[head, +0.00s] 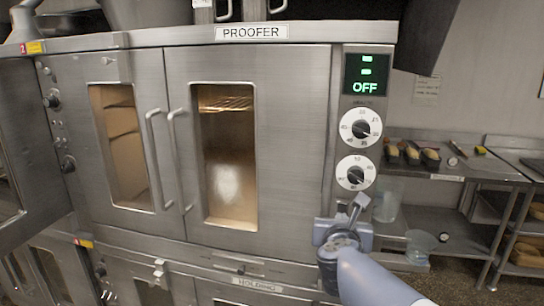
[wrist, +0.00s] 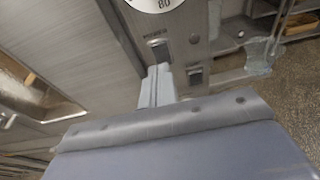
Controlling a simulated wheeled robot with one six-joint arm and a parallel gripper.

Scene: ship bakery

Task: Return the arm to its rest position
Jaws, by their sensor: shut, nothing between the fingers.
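My gripper (head: 357,206) is at the right side of the proofer's front, just below the lower dial, with its fingers pointing up. Its fingers are together and hold nothing. In the wrist view the closed fingers (wrist: 157,86) point toward the control panel, near a dark switch under the dial. I cannot tell whether they touch the panel. The proofer (head: 260,150) is a steel cabinet with two shut, windowed doors. Its display (head: 366,75) reads OFF in green. Two white dials, an upper one (head: 361,127) and a lower one (head: 355,173), sit below the display.
An open door (head: 25,150) juts out at the far left. A lower unit labelled HOLDING (head: 255,284) is under the proofer. Floor shows at lower right.

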